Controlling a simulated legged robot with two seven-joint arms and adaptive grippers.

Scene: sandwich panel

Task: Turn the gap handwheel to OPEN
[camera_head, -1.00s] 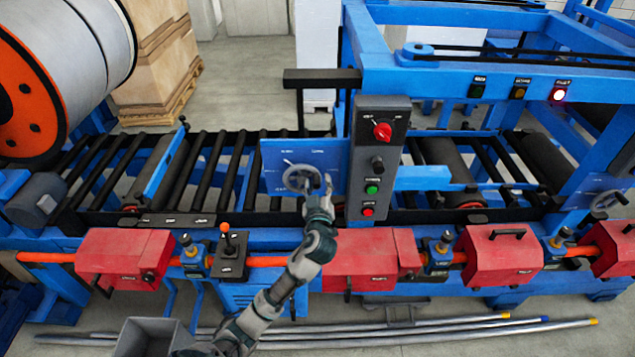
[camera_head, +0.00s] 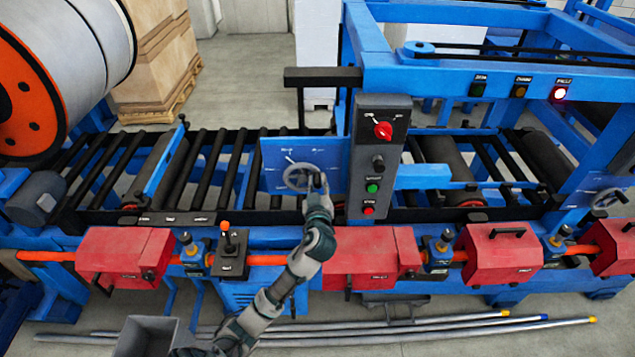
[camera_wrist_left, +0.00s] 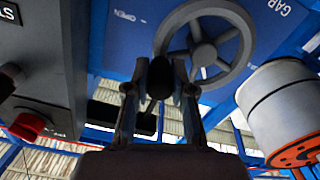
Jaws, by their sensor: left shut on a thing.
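The gap handwheel (camera_head: 297,188) is a grey spoked wheel on a blue plate (camera_head: 273,181) above the roller line. In the left wrist view the wheel (camera_wrist_left: 240,64) shows close up, with "OPEN" lettering (camera_wrist_left: 123,15) to its left and "GAP" (camera_wrist_left: 280,8) to its right. My left gripper (camera_head: 316,183) is at the wheel's lower right rim. In the wrist view its fingers (camera_wrist_left: 160,80) are shut on a dark handle knob (camera_wrist_left: 160,88) at the rim, which they partly hide. My right gripper is not in view.
A grey control panel (camera_head: 355,190) with a red selector and green and red buttons stands just right of the wheel. Red guard boxes (camera_head: 125,253) and a black joystick box (camera_head: 230,255) line the front rail. A large coil (camera_head: 75,50) is at the left.

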